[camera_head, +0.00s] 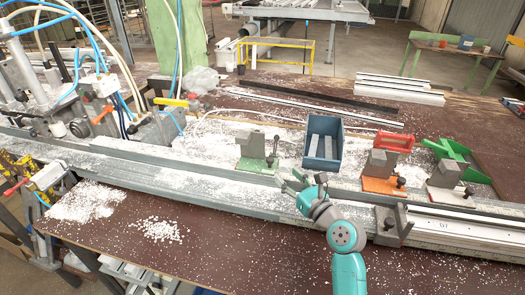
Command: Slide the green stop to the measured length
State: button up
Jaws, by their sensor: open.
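The green stop, a grey block on a green base (259,167) with a small dark lever at its right side, stands on the bench rail (190,163) left of the blue bin. My gripper (289,181) is at the end of my teal arm, just right of and nearer than the green stop. Its fingers are apart and empty, and a gap shows between it and the stop. A stop with an orange base (378,187) and one with a red-and-white base (446,195) stand further right along the rail. Measuring marks are too small to read.
A blue bin (323,165) with grey pieces stands behind my gripper. A red holder (394,141) and a green bracket (449,150) lie behind the right stops. A grey clamp block (391,224) sits right of my arm. White chips (156,229) litter the front left.

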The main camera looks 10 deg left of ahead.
aim_at(272, 161)
jog(key=x, duration=1)
jog(key=shift+w+a, duration=0.15)
jog(key=shift+a, duration=0.15)
grip_shut()
